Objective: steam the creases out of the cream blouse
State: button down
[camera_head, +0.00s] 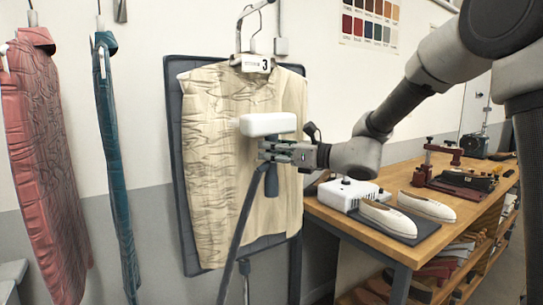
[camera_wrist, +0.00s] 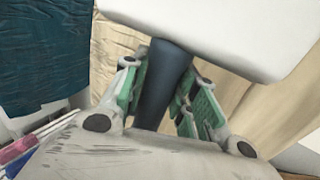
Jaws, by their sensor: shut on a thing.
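The cream blouse (camera_head: 215,170) hangs from a hanger against a dark padded board (camera_head: 175,130), with a tag marked 3 at its collar. Its left part is covered with dark creases, and its right part looks mostly smooth. My gripper (camera_head: 268,150) is shut on the dark handle of the white steamer head (camera_head: 267,124). The steamer head is in front of the blouse's middle; whether it touches the cloth cannot be told. In the wrist view, the dark handle (camera_wrist: 160,85) is between my green-padded fingers, below the white head (camera_wrist: 215,30).
A dark hose (camera_head: 238,240) runs down from the handle. A red garment (camera_head: 40,150) and a teal garment (camera_head: 113,150) hang at left. At right, a wooden table (camera_head: 335,217) carries a white box (camera_head: 347,193), pale shoes (camera_head: 387,218) and a red clamp device (camera_head: 440,155).

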jog(key=shift+r, duration=6.5)
jog(key=s+d, duration=0.3)
jog(key=s, duration=0.2)
jog(key=shift+d, duration=0.2)
jog(key=shift+s+r, duration=0.1)
